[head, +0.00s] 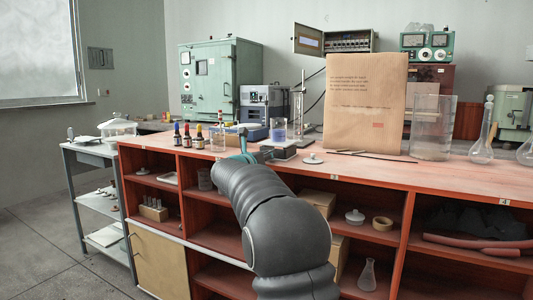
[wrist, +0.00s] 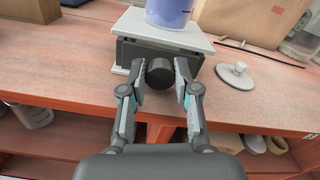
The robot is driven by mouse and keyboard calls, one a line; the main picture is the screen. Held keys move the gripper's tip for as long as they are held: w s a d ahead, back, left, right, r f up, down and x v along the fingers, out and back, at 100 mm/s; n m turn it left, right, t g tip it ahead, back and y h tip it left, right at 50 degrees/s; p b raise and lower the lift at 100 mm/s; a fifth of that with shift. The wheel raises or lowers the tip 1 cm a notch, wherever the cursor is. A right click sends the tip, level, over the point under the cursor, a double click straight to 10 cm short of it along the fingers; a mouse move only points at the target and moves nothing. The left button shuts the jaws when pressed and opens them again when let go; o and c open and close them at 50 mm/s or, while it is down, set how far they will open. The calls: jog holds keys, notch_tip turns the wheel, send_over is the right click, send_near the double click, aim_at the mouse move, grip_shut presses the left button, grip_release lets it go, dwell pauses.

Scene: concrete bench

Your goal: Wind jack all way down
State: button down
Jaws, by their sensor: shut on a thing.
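The jack (wrist: 127,50) stands near the front edge of the bench, with a pale flat top plate (wrist: 135,24) and a dark body. Its black round knob (wrist: 160,73) faces me. A beaker with blue liquid (wrist: 168,14) stands on the plate; its upper part is cut off in the wrist view. My gripper (wrist: 161,76) is shut on the knob, one finger on each side. In the head view the jack (head: 287,150) and beaker (head: 278,132) show just beyond my gripper (head: 262,154), and my arm hides the knob.
A white lid with a knob (head: 313,159) lies right of the jack. Small dark bottles (head: 187,137) stand to the left. A large brown paper package (head: 365,100) and a clear glass vessel (head: 432,130) stand right. Open shelves sit below the bench edge.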

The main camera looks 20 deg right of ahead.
jog(key=shift+n, duration=0.3)
jog(key=c, duration=0.8)
grip_release()
jog(key=shift+c, duration=0.2)
jog(key=v, duration=1.2)
